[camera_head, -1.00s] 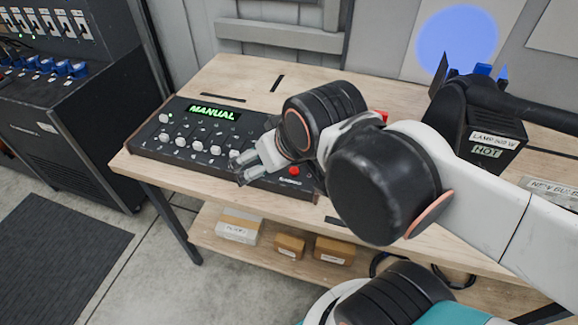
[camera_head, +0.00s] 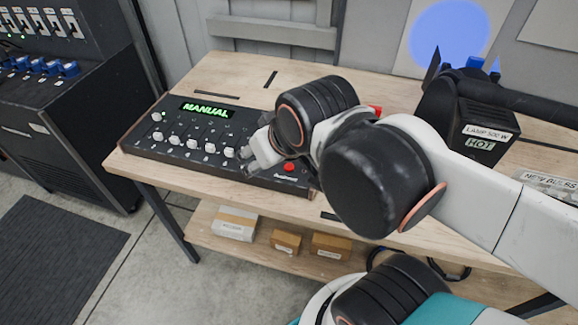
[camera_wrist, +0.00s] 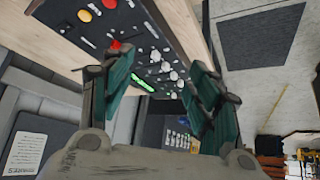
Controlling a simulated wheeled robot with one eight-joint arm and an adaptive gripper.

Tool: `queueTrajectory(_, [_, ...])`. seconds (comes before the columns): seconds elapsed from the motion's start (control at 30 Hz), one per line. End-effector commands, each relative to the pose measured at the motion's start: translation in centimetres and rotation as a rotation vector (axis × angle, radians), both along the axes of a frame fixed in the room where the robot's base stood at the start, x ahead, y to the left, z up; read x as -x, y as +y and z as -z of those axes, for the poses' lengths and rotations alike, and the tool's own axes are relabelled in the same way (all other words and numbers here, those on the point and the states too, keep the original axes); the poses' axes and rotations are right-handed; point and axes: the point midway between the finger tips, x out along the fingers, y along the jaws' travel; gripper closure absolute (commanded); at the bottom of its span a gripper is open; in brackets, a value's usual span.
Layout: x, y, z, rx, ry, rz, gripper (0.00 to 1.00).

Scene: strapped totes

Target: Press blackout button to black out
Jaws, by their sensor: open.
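The black control console (camera_head: 150,137) lies on the wooden table, with a lit green "MANUAL" display (camera_head: 207,110) and white knobs. A red button (camera_head: 289,167) sits at its front right, above a small label too small to read. It also shows in the wrist view (camera_wrist: 115,46), near the tip of one finger. My gripper (camera_head: 254,167) is open and empty over the console's right part, just left of the red button in the head view. Its two green-padded fingers are spread in the wrist view (camera_wrist: 160,84). Contact with the console cannot be told.
A black lamp (camera_head: 462,120) marked "HOT" stands right on the table (camera_head: 240,72). The wrist view shows a yellow button (camera_wrist: 84,15) and another red one (camera_wrist: 110,4) on the console. Boxes (camera_head: 235,222) lie on the lower shelf. A dark rack (camera_head: 75,120) stands left.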

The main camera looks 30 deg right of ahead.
Motion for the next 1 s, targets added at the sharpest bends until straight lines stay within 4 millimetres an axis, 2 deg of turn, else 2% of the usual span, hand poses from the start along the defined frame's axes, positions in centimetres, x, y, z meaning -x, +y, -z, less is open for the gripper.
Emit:
queueTrajectory(0.03, [0.0, 0.0, 0.0, 0.0, 0.0, 0.0, 0.66])
queueTrajectory(0.1, [0.0, 0.0, 0.0, 0.0, 0.0, 0.0, 0.82])
queueTrajectory(0.2, [0.0, 0.0, 0.0, 0.0, 0.0, 0.0, 1.0])
queueTrajectory(1.0, [0.0, 0.0, 0.0, 0.0, 0.0, 0.0, 1.0])
